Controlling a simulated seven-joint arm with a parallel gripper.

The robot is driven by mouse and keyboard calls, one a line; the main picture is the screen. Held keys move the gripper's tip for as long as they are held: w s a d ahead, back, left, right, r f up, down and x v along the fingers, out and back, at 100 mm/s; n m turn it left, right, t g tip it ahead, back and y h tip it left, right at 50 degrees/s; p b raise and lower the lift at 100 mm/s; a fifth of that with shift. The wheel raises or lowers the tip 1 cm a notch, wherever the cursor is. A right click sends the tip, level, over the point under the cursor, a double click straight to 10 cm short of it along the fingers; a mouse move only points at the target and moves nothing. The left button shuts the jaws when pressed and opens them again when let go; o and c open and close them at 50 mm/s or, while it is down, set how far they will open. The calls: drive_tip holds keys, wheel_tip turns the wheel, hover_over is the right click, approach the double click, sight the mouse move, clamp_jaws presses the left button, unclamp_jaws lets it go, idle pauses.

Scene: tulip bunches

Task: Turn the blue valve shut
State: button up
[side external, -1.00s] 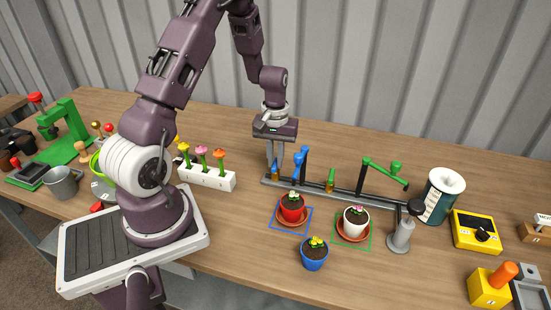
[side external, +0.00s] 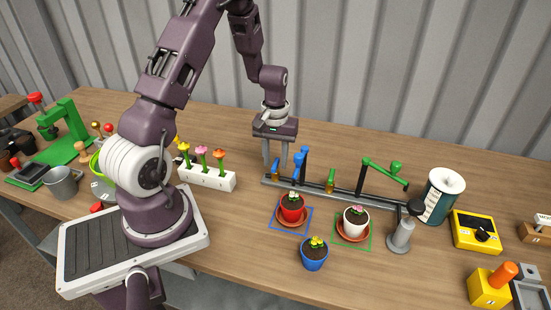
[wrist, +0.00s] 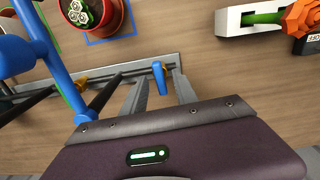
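The blue valve has a small blue lever handle (side external: 277,167) at the left end of the grey pipe rail (side external: 345,192). In the wrist view the blue handle (wrist: 159,77) lies between my two fingers, pointing across the rail rather than along it. My gripper (side external: 275,170) is above the rail's left end with its fingers spread. It is open in the wrist view (wrist: 157,90) too, with a gap visible on both sides of the handle. The valve body under the handle is mostly hidden.
A tall blue spout (side external: 300,165) stands just right of the valve, close to my fingers. A green valve (side external: 331,174) and green spout (side external: 385,172) are further right. A red pot (side external: 292,208) stands in front; a white flower box (side external: 207,176) is left.

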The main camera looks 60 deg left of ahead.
sight(275, 163)
wheel_tip(275, 163, up, 7)
drive_tip(key=shift+f, duration=0.1)
drive_tip(key=s+d+r+m+t, duration=0.1)
drive_tip(key=s+d+r+m, duration=0.1)
drive_tip(key=d+r, duration=0.5)
drive_tip(key=s+d+r+m+t, duration=0.25)
drive_tip(key=d+r, duration=0.25)
drive_tip(key=r, duration=0.3)
drive_tip(key=s+d+r+m+t, duration=0.1)
drive_tip(key=s+d+r+m, duration=0.1)
drive_tip(key=s+d, duration=0.2)
drive_tip(key=s+d+r+m+t, duration=0.1)
drive_tip(key=s+d+r+m, duration=0.1)
drive_tip(key=s, duration=0.7)
drive_tip(key=shift+s+d+r+m, duration=0.25)
drive_tip(key=shift+d+m, duration=0.3)
drive_tip(key=shift+d, duration=0.4)
